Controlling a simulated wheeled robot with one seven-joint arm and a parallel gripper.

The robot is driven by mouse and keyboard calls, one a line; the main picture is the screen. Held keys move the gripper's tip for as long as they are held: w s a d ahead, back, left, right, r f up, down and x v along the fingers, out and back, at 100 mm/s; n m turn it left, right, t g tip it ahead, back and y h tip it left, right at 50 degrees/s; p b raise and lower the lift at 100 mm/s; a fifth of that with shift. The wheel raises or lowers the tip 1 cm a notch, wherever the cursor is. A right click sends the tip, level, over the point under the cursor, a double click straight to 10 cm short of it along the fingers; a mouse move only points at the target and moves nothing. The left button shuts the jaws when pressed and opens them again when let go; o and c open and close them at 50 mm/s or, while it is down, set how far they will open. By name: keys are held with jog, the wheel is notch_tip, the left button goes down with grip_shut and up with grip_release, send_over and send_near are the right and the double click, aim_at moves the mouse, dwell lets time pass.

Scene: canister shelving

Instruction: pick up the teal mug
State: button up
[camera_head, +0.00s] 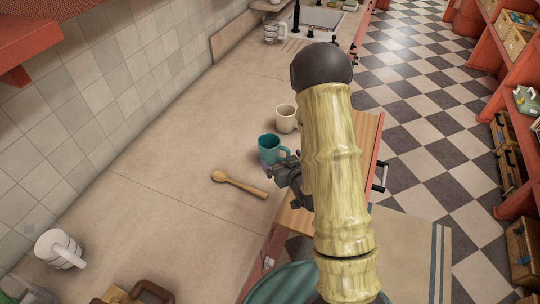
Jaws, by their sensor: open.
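The teal mug (268,149) stands upright on the beige countertop (190,145), with its handle toward the right. My gripper (282,172) is open, just in front of and to the right of the mug, close to its lower right side. My arm hides part of the gripper, and I cannot tell whether a finger touches the mug. The mug's lower right part is partly hidden by the gripper.
A cream mug (286,118) stands just behind the teal mug. A wooden spoon (238,184) lies in front of it. A sink (322,20) is at the back. Bare counter lies left of the teal mug.

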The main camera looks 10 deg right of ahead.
jog(key=shift+w+f+b, duration=0.1)
jog(key=shift+f+b, duration=0.15)
jog(key=shift+b, duration=0.15)
send_near(270, 143)
jog(key=x, duration=0.5)
jog(key=shift+a+p, duration=0.35)
jog(key=shift+w+f, duration=0.2)
jog(key=shift+w, duration=0.15)
jog(key=p+x, duration=0.3)
jog(key=x, duration=0.1)
jog(key=shift+d, duration=0.3)
jog(key=shift+w+a+f, duration=0.1)
jog(key=shift+w+f, duration=0.2)
jog(key=shift+w, duration=0.25)
